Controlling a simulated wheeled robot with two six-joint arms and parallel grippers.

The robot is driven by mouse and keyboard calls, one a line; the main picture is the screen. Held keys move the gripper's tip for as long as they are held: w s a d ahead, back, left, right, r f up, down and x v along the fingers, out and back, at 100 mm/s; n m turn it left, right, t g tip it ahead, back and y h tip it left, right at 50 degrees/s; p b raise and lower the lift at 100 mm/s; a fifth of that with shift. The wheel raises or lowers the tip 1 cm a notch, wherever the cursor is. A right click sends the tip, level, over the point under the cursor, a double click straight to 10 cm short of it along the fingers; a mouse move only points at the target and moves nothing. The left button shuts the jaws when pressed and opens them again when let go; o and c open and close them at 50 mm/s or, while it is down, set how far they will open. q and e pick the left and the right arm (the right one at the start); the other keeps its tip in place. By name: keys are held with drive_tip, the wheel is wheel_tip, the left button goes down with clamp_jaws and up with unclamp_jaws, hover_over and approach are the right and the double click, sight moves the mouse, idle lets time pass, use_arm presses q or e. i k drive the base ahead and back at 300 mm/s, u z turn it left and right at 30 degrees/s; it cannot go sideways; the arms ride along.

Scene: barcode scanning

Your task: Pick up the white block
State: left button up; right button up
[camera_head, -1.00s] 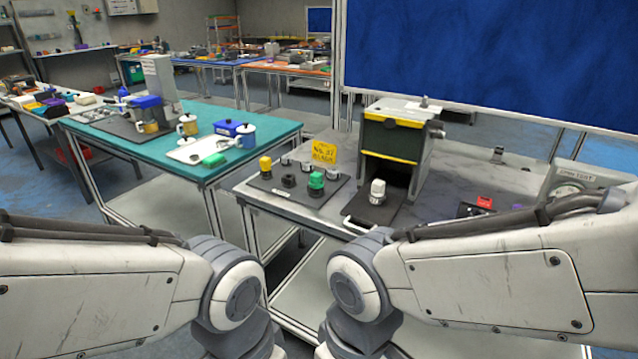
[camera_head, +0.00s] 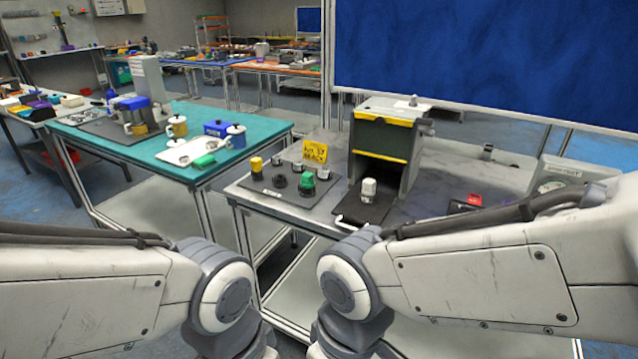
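A small white block (camera_head: 368,188) stands upright on the black plate (camera_head: 363,208) in front of the open box with yellow edges. It is on the grey table at centre right. Both of my arms come in low at the left and right, with the elbow joints in front of the table. Neither of my grippers is in view; they are below the bottom edge of the picture. Nothing of mine touches the block.
Beside the plate, a dark board (camera_head: 290,185) holds yellow, black and green knobs, with a yellow sign (camera_head: 315,151) behind. The black and yellow box (camera_head: 385,140) stands behind the block. A teal table (camera_head: 130,155) with mugs is at the left.

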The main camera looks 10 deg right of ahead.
sight(369, 185)
drive_tip(key=z, duration=0.25)
drive_tip(key=i, duration=1.05)
drive_tip(key=u, duration=0.2)
